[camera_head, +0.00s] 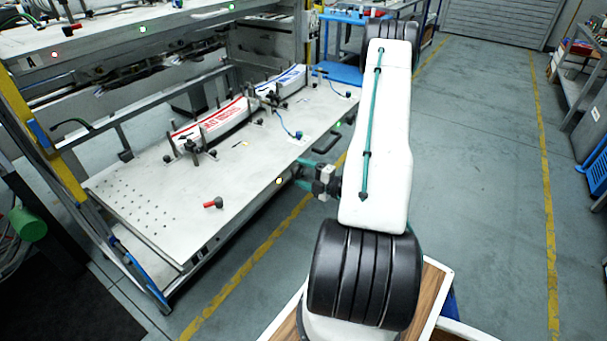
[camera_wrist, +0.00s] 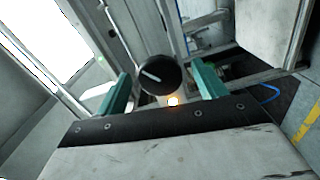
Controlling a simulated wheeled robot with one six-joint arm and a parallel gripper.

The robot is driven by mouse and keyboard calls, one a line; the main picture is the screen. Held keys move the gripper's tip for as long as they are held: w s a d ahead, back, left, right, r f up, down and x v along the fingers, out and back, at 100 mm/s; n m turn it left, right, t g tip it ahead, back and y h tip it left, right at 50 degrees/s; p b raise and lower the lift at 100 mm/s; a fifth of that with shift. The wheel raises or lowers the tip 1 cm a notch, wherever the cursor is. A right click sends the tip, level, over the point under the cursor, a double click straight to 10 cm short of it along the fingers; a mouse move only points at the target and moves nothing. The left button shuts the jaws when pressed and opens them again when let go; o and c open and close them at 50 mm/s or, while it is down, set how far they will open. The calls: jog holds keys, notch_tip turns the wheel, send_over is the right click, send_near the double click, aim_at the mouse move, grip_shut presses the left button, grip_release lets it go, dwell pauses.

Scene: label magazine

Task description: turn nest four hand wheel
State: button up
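A black round hand wheel (camera_wrist: 158,75) with a pale line on its face shows in the wrist view. It appears between the two teal fingers of my gripper (camera_wrist: 160,78), with a gap on each side. The fingers are apart; how deep the wheel lies between them I cannot tell. A small lit orange lamp (camera_wrist: 173,101) shows just below the wheel. The wheel cannot be made out there.
Label stacks with red print (camera_head: 212,120) and blue print (camera_head: 290,82) stand between posts on the plate. A red-handled lever (camera_head: 213,203) lies nearer. An upper shelf (camera_head: 130,28) overhangs at the back left. The floor (camera_head: 480,150) to the right is clear.

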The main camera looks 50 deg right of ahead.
jog(key=s, duration=0.7)
jog(key=shift+s+d, duration=0.3)
jog(key=shift+s, duration=0.05)
jog(key=w+n, duration=0.2)
jog(key=n, duration=0.4)
jog(key=w+n, duration=0.3)
jog(key=n, duration=0.3)
jog(key=w+a+n, duration=0.1)
jog(key=w+n, duration=0.2)
jog(key=n, duration=0.3)
jog(key=shift+f+y, duration=0.1)
jog(key=shift+y, duration=0.2)
jog(key=c, duration=1)
